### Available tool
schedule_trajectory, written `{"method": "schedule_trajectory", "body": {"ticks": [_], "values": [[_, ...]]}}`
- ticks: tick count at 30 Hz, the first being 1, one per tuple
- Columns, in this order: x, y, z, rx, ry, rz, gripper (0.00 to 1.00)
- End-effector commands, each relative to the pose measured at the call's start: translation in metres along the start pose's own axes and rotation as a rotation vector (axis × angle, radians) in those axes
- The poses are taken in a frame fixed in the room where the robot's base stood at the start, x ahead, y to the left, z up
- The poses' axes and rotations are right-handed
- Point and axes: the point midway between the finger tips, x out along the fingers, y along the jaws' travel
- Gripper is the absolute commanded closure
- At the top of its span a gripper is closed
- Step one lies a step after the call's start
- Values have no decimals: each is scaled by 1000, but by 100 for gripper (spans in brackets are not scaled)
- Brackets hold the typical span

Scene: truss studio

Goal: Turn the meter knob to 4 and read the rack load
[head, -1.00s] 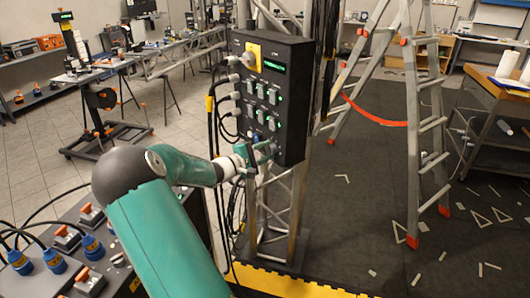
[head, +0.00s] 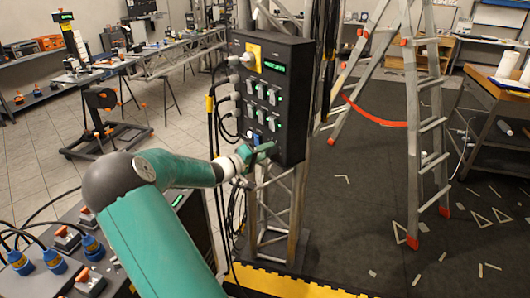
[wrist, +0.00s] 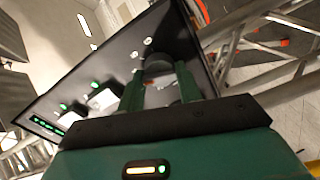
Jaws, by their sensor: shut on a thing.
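The black meter panel (head: 290,95) hangs on a metal truss in the head view. It has a yellow switch plate at the top, a lit green display (head: 273,67) and two rows of toggles with green lamps. The display text is too small to read. My gripper (head: 262,149) is at the panel's lower edge. In the wrist view its two green fingers (wrist: 158,74) stand on either side of a dark round knob (wrist: 158,64), shut on it. The knob's marks and setting cannot be read. In the head view the gripper hides the knob.
Black cables hang left of the panel. A stepladder (head: 430,125) stands to the right, with a red strap (head: 375,115) behind it. Socket boxes with blue plugs (head: 52,260) are at lower left. A cart (head: 490,150) is at far right. Small pale pieces litter the dark floor.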

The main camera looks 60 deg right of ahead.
Motion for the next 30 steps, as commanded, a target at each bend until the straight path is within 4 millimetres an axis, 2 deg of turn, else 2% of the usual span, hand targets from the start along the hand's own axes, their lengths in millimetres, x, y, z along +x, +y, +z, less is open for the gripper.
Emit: {"method": "schedule_trajectory", "body": {"ticks": [15, 16, 19, 30], "values": [[-1, -1, 0, 23, 1, -2, 88], [-1, -1, 0, 23, 1, -2, 62], [-1, -1, 0, 23, 1, -2, 44], [-6, 0, -1, 23, 2, -2, 44]]}}
